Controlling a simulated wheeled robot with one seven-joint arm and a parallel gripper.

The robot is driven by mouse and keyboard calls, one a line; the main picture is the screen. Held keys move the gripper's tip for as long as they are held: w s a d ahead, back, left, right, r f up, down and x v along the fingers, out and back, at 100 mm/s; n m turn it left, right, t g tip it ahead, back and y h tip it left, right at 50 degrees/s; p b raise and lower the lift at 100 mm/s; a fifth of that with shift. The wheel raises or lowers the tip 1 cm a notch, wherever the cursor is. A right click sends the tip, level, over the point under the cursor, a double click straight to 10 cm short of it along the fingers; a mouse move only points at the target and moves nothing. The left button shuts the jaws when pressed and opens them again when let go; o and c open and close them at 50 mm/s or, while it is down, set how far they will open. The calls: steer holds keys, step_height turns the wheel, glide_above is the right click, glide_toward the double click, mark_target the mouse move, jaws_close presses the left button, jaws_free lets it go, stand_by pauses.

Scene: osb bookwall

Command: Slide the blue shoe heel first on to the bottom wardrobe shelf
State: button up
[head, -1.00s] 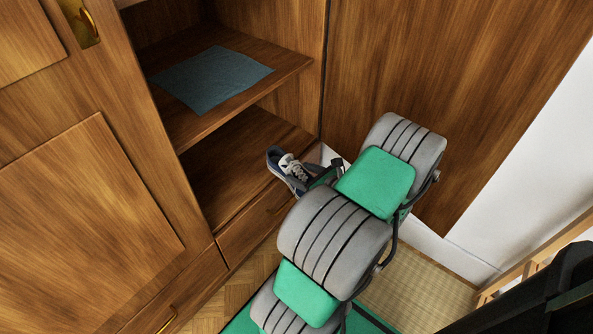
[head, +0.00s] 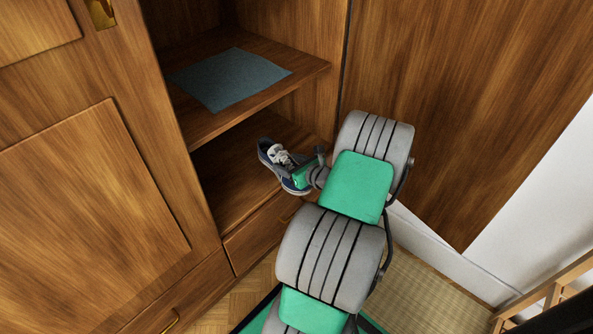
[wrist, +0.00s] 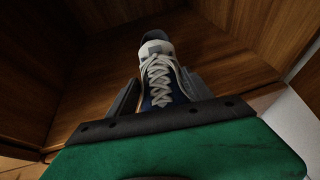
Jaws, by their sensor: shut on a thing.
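The blue shoe (head: 268,151), with white laces and a pale lining, is in my gripper (head: 301,177) at the mouth of the lower wardrobe compartment. Its heel end points into the wardrobe and its toe is toward my gripper. The wrist view shows the shoe (wrist: 158,72) between the two dark fingers of my gripper (wrist: 157,95), which are shut on its sides. The bottom shelf (head: 222,178) lies beneath and around the shoe's heel end. I cannot tell whether the sole touches the shelf.
A closed door (head: 95,190) stands at left, a side panel (head: 450,110) at right. A drawer front (head: 262,238) is below the bottom shelf. The shelf's left part is bare.

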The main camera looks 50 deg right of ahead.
mark_target(277, 157)
steer(key=w, duration=0.3)
steer(key=w+f+b, duration=0.1)
steer(key=w, duration=0.1)
steer(key=w+b, duration=0.1)
steer(key=w, duration=0.2)
steer(key=shift+w+a+f, duration=0.15)
steer(key=shift+w, duration=0.2)
steer(key=shift+x, duration=0.8)
steer(key=o, duration=1.8)
steer(key=shift+a, duration=0.1)
steer(key=shift+s, duration=0.1)
steer(key=p+v, duration=0.2)
steer(key=v, duration=0.5)
steer(key=shift+p, duration=0.4)
steer(key=shift+s+r, duration=0.2)
steer(key=shift+s, duration=0.1)
